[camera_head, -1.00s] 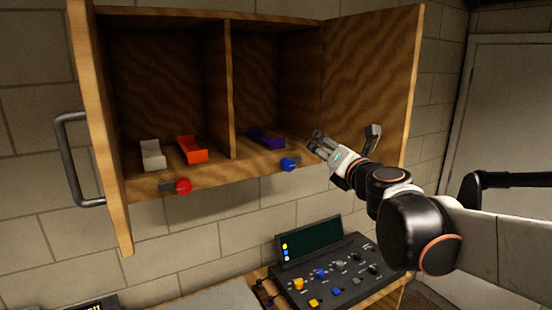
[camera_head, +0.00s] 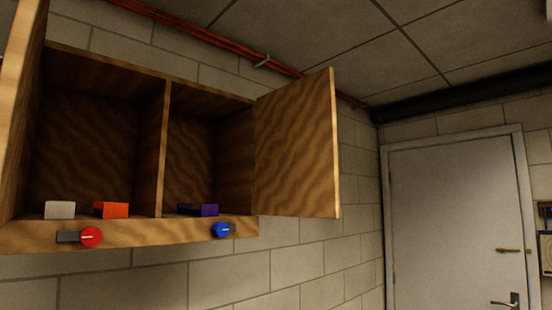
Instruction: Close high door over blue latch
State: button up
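A wooden wall cabinet (camera_head: 160,155) with two compartments fills the left of the view. Its right door (camera_head: 297,145), beside the compartment over the blue latch (camera_head: 221,230), stands open and swung out to the right. The blue latch sits on the cabinet's front bottom edge. The left door (camera_head: 22,100) is also open, at the left picture edge. A red latch (camera_head: 90,237) is under the left compartment. My gripper is not in this view, so its state is hidden.
A white block (camera_head: 60,210) and an orange block (camera_head: 111,210) sit in the left compartment. A purple block (camera_head: 203,210) lies in the right one. A grey room door (camera_head: 455,215) is far right. Red pipes (camera_head: 215,38) run above the cabinet.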

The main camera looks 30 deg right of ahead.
aim_at(297, 174)
jog(key=i+l+u, duration=0.1)
jog(key=l+u, duration=0.4)
jog(key=u, duration=0.25)
jog(key=l+u, duration=0.35)
jog(key=i+j, duration=0.05)
jog(key=j, duration=0.05)
